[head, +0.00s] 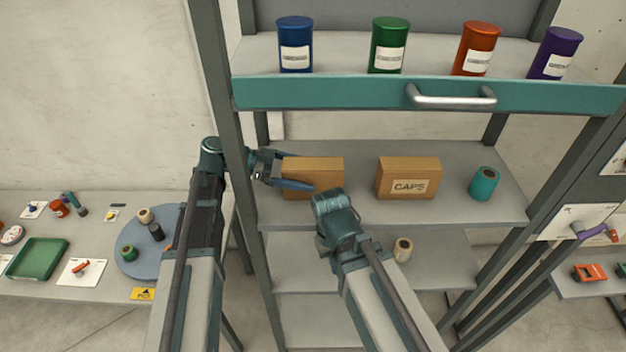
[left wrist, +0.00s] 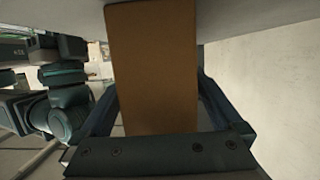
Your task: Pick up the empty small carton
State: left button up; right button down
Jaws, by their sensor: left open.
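A plain brown small carton (head: 322,166) sits at the left of the middle shelf; whether it is empty cannot be seen. My left gripper (head: 284,170) reaches in from the left with its jaws open. One finger passes in front of the carton, and the other is partly hidden behind it. In the left wrist view the carton (left wrist: 152,70) stands between the two spread fingers (left wrist: 155,108), with a gap visible on its right side. A second carton (head: 408,175), labelled CAPS, stands to the right. My right arm is in front of the shelf; its fingers do not show.
A teal roll (head: 484,183) stands right of the CAPS carton. A teal-fronted drawer (head: 340,94) with a metal handle (head: 450,97) is above, with several coloured canisters behind it. A shelf post (head: 225,110) is close to my left arm. A tan spool (head: 402,250) is on the shelf below.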

aim_at(316, 164)
pick_arm(q)
jog(key=shift+d+f, duration=0.2)
jog(key=shift+d, duration=0.35)
jog(key=shift+a, duration=0.1)
grip_shut()
jog(key=shift+r, duration=0.15)
jog(key=shift+r+p, duration=0.55)
jog(key=shift+p, duration=0.1)
notch_tip(316, 164, up, 3)
jog(key=p, duration=0.3)
jog(key=a, duration=1.8)
jog(key=shift+f+b, duration=0.4)
